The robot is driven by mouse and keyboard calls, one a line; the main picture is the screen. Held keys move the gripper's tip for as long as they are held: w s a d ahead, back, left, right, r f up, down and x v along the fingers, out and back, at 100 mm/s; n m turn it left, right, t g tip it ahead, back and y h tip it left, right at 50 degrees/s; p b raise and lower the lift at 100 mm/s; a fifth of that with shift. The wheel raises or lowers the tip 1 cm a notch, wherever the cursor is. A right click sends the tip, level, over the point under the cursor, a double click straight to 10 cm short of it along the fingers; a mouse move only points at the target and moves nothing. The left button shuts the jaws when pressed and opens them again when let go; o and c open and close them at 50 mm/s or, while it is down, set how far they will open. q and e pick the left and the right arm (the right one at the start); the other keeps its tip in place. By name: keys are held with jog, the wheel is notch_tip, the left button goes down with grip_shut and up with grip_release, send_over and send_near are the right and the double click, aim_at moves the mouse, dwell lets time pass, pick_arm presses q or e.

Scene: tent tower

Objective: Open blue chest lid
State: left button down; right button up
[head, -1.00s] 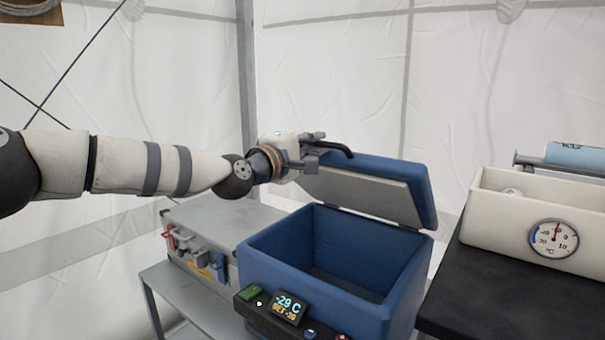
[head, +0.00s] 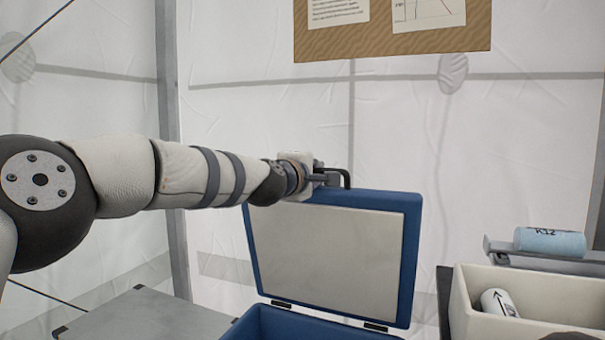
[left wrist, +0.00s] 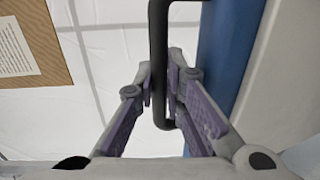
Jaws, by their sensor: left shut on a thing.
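The blue chest (head: 290,325) is at the bottom middle of the head view, with only its upper rim showing. Its lid (head: 335,262) stands raised, near upright on its hinges, with the pale inner panel facing me. My left gripper (head: 330,178) is at the lid's top edge, shut on the black lid handle (head: 346,178). In the left wrist view the handle (left wrist: 158,60) passes between the fingers (left wrist: 162,95), beside the blue edge of the lid (left wrist: 228,50). The chest's inside and front are mostly out of view. My right gripper is not in view.
A white bin (head: 520,310) holding a white canister (head: 498,302) stands at the right. A blue cylinder (head: 550,241) lies on a rail behind it. A grey case (head: 145,318) sits at the lower left. The tent wall is behind the lid.

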pick_arm(q)
jog(key=shift+w, duration=0.35)
jog(key=c, duration=1.9)
grip_release()
jog(key=shift+c, duration=0.2)
jog(key=v, duration=1.2)
